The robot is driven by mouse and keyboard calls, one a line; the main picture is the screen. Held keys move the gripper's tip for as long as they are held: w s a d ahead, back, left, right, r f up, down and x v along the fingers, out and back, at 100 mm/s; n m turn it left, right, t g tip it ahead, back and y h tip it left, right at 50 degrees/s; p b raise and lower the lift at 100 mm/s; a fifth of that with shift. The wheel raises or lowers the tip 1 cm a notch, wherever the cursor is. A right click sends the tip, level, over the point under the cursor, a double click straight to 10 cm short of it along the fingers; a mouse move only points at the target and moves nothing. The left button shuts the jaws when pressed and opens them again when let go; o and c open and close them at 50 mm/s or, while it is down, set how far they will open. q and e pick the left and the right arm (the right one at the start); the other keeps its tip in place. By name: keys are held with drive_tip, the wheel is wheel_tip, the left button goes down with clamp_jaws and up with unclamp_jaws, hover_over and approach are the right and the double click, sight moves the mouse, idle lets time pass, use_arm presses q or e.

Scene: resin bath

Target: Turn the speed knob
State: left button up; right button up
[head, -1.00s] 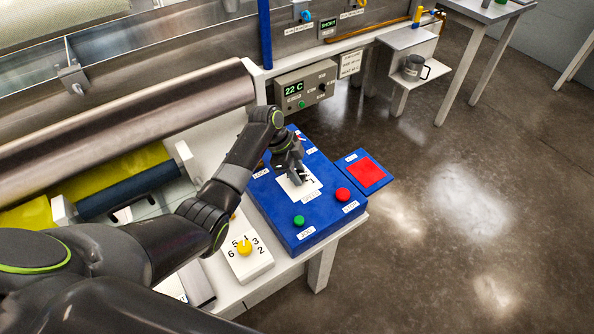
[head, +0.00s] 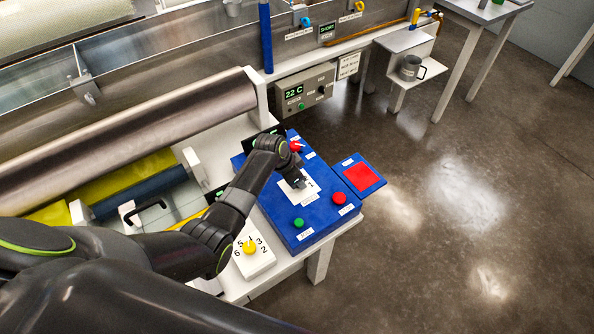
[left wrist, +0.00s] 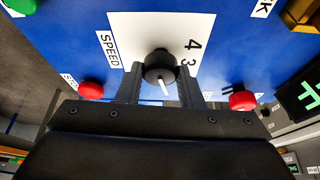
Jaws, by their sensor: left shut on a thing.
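The speed knob (left wrist: 160,62) is black and round with a white pointer line. It sits on a white plate (left wrist: 128,28) marked SPEED, with the numbers 4 and 3 showing beside it in the left wrist view. My left gripper (left wrist: 159,75) has a finger on each side of the knob and is shut on it. In the head view my left gripper (head: 298,183) reaches down onto the plate (head: 311,192) on the blue control box (head: 319,211) and hides most of the knob. My right gripper is out of view.
A red button (head: 339,198) and a green button (head: 299,222) stand close to the plate. A red control (head: 295,146) is at the box's back. A yellow numbered dial (head: 249,247) and a red pad (head: 361,175) flank the box. Metal rollers (head: 130,125) lie left.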

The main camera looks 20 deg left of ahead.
use_arm(q)
drive_tip(key=n+p, duration=0.1)
drive_tip(key=n, duration=0.1)
drive_tip(key=n+t+y+p, duration=0.1)
drive_tip(key=n+p, duration=0.1)
drive_tip(key=shift+d+r+n+y, duration=0.15)
drive_tip(key=shift+r+n+y, duration=0.05)
drive_tip(key=shift+n+y, duration=0.1)
drive_tip(key=shift+n+y+p, duration=0.5)
drive_tip(key=shift+n+p, duration=0.1)
drive_tip(key=shift+n, duration=0.6)
drive_tip(key=shift+d+f+n+y, duration=0.1)
drive_tip(key=shift+n+y, duration=0.4)
drive_tip(key=shift+n, duration=0.9)
drive_tip(key=o, duration=1)
drive_tip(key=shift+c, duration=0.2)
drive_tip(key=shift+s, duration=0.1)
drive_tip(key=shift+p, duration=0.3)
